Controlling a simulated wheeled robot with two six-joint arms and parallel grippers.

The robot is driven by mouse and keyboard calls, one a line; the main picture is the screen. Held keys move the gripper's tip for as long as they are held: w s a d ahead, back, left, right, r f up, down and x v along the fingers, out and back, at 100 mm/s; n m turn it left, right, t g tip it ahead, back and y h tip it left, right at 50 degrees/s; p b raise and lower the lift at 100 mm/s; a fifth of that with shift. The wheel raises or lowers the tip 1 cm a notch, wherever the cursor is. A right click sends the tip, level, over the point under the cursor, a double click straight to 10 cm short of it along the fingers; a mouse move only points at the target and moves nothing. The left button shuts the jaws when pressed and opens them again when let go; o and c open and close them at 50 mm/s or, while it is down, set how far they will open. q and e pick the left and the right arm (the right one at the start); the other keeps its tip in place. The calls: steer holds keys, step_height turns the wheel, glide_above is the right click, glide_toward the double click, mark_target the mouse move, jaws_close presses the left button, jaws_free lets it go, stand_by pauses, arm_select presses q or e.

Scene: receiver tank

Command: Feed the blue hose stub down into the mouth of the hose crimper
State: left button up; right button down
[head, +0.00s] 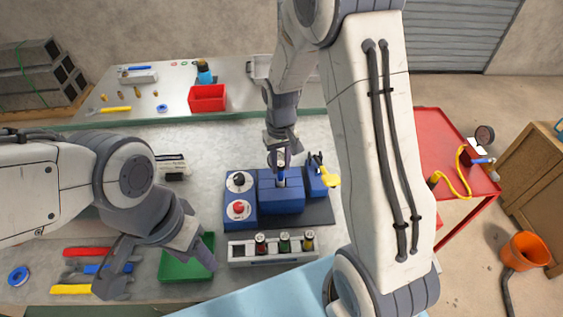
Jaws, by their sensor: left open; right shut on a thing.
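The hose crimper (280,198) is a blue block machine on a dark base in the middle of the table. My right gripper (281,162) hangs over it from above and is shut on the blue hose stub (282,174). The stub looks upright, with its lower end at the crimper's top. I cannot tell whether its tip is inside the mouth, which the stub and gripper hide. My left gripper (160,278) is open and empty at the front left, its fingers spread above the table by the green tray (182,269).
Beside the crimper are a control box with black and red knobs (240,208) and a yellow-handled part (330,180). A rack with small bottles (240,251) stands in front. Red, blue and yellow tools (72,289) lie at the left. A red bin (207,97) stands behind.

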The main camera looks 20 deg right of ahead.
steer(key=shift+f, duration=0.15)
steer(key=shift+f+b, duration=0.5)
steer(key=shift+f, duration=0.25)
steer(key=c, duration=0.6)
jaws_free()
steer(key=shift+o, duration=0.2)
step_height(320, 180, up, 6)
steer(key=p, duration=0.5)
steer(key=shift+r, duration=0.1)
